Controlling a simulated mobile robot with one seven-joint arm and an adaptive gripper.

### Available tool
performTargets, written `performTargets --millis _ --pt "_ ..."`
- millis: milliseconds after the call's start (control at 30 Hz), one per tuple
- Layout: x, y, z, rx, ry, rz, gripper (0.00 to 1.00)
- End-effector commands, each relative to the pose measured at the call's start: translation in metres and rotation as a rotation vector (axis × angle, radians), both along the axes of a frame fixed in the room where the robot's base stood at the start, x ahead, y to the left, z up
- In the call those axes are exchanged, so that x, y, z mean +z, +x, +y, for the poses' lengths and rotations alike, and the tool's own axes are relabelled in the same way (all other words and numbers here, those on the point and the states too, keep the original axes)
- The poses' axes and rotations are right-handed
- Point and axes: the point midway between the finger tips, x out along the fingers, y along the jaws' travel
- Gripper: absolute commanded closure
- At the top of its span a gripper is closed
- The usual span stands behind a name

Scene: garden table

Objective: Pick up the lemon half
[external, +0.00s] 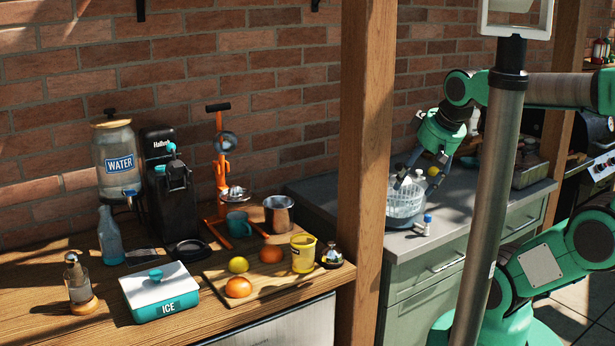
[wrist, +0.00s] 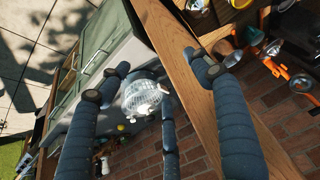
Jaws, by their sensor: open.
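A yellow lemon (external: 238,264) lies on the wooden cutting board (external: 215,283) on the left counter, beside two oranges. I cannot tell from here whether it is whole or a half. My gripper (external: 418,180) is far to its right, beyond the wooden post, above a clear basket-like bowl (external: 404,207). In the wrist view my gripper (wrist: 150,78) has its dark blue fingers spread, with nothing held between them. The bowl (wrist: 140,97) shows beyond the fingers. A small yellow thing (wrist: 120,127) shows beside it, too small to identify.
The wooden post (external: 364,150) stands between my gripper and the left counter. An orange juicer (external: 221,165), a teal mug (external: 239,223), a metal cup (external: 278,213), a yellow cup (external: 303,253) and an ice box (external: 158,292) crowd around the board.

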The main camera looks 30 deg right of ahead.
Motion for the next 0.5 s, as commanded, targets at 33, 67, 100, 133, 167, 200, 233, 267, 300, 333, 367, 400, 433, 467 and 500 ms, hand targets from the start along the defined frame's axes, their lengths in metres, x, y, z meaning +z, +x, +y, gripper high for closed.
performTargets --millis 33,67,100,133,167,200,233,267,300,333,367,400,433,467,500 --pt "0.000 0.000 0.000 0.000 0.000 0.000 0.35" --pt "0.000 0.000 0.000 0.000 0.000 0.000 0.35" --pt "0.000 0.000 0.000 0.000 0.000 0.000 0.35" --pt "0.000 0.000 0.000 0.000 0.000 0.000 0.35" --pt "0.001 0.000 0.000 0.000 0.000 0.001 0.35" --pt "0.002 0.001 -0.001 0.000 -0.001 0.002 0.35" --pt "0.003 0.002 -0.001 -0.001 -0.002 0.003 0.35" --pt "0.005 0.003 -0.002 -0.001 -0.003 0.005 0.35" --pt "0.008 0.005 -0.004 -0.002 -0.004 0.008 0.35" --pt "0.011 0.006 -0.005 -0.003 -0.006 0.011 0.35" --pt "0.014 0.008 -0.006 -0.004 -0.008 0.016 0.35" --pt "0.018 0.011 -0.009 -0.007 -0.011 0.022 0.35" --pt "0.022 0.013 -0.011 -0.008 -0.014 0.028 0.35" --pt "0.027 0.016 -0.013 -0.010 -0.016 0.034 0.35" --pt "0.033 0.021 -0.017 -0.011 -0.020 0.041 0.35"
